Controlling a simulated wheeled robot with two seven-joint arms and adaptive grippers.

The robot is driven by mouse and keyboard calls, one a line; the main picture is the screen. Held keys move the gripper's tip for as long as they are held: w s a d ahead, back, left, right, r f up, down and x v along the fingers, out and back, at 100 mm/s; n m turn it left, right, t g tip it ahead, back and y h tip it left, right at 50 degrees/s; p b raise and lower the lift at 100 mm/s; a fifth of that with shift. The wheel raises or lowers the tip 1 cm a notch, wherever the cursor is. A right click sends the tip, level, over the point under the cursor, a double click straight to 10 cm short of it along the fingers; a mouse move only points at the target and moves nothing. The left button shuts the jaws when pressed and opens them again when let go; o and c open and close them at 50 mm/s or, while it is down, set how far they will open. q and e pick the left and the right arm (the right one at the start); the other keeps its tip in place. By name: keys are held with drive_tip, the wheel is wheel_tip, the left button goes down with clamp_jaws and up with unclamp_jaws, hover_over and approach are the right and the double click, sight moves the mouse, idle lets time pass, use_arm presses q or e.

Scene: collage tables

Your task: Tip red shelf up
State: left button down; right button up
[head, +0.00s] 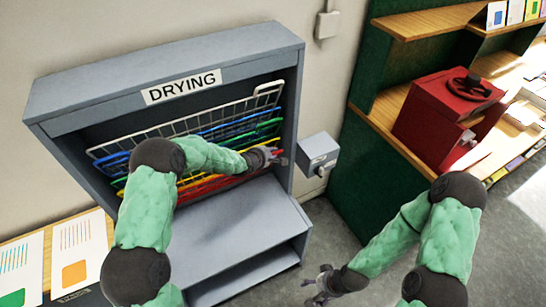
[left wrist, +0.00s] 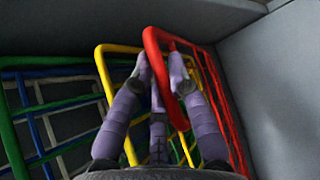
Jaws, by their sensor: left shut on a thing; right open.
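The red shelf (head: 208,184) is the lowest coloured wire rack in the grey drying cabinet (head: 75,95). My left gripper (head: 268,157) is at the right end of the racks, near the cabinet's right wall. In the left wrist view, its fingers (left wrist: 160,72) are shut around the red shelf's front bar (left wrist: 152,38). The yellow shelf (left wrist: 112,47) is close beside the left finger. My left arm hides part of the racks in the head view. My right gripper (head: 318,287) is open and empty, low over the floor in front of the cabinet.
White (head: 195,122), blue (head: 230,130) and green (head: 255,137) racks are tilted up behind the red one. A grey box (head: 318,153) is on the wall right of the cabinet. A red press (head: 450,108) stands on a wooden shelf at right. The grey ledge below is clear.

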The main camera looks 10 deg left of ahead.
use_arm(q)
drive_tip(key=shift+f, duration=0.1)
idle(0.3)
drive_tip(key=c, duration=1.4)
unclamp_jaws()
drive_tip(key=shift+a, duration=0.1)
drive_tip(key=v, duration=1.2)
drive_tip(key=shift+w, duration=0.1)
